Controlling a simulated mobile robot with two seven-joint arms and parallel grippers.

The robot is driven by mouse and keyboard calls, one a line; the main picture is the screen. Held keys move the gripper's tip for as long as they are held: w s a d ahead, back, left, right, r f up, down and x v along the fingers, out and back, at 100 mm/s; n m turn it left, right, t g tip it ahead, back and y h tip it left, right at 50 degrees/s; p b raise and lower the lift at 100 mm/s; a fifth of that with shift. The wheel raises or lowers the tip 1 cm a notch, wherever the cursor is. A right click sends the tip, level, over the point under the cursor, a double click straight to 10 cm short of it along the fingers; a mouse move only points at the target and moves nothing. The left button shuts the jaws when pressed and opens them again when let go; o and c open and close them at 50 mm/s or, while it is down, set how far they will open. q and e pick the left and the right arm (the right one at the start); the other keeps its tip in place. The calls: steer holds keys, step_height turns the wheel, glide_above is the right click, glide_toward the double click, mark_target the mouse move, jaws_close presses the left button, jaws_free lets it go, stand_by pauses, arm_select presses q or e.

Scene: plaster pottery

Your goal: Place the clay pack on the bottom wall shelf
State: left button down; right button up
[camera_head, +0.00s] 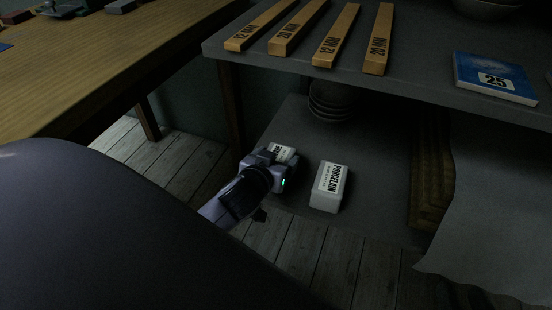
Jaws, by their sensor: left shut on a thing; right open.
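My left gripper (277,162) reaches in from the lower left and is shut on a white clay pack (284,151) with dark lettering, partly hidden by the gripper. The held pack is over or on the grey bottom shelf (384,170); I cannot tell whether it touches the surface. A second white pack, labelled PORCELAIN (329,187), lies on the shelf just right of the gripper, near its front edge. I cannot make out my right gripper.
Stacked bowls (331,100) stand at the back of the bottom shelf. A pale hanging sheet (490,215) is at right, a wooden table (100,70) at left.

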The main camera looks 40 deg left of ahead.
arm_select(q)
steer(key=shift+w+f, duration=0.1)
steer(key=shift+f, duration=0.25)
arm_select(e)
steer(key=shift+f, duration=0.1)
stand_by(0.3)
arm_select(q)
jaws_free()
steer(key=shift+f, duration=0.25)
steer(key=shift+s+r, duration=0.1)
steer(key=shift+s, duration=0.15)
steer(key=p+v, duration=0.3)
steer(key=v, duration=0.3)
steer(key=shift+w+r, duration=0.15)
steer(key=shift+s+d+r+p, duration=0.2)
steer(key=shift+s+p, duration=0.15)
steer(key=shift+s, duration=0.15)
arm_select(e)
steer(key=shift+w+a+m+g+y, duration=0.25)
steer(key=shift+a+m+g+y, duration=0.3)
steer(key=shift+a+g, duration=0.45)
steer(key=shift+a, duration=0.15)
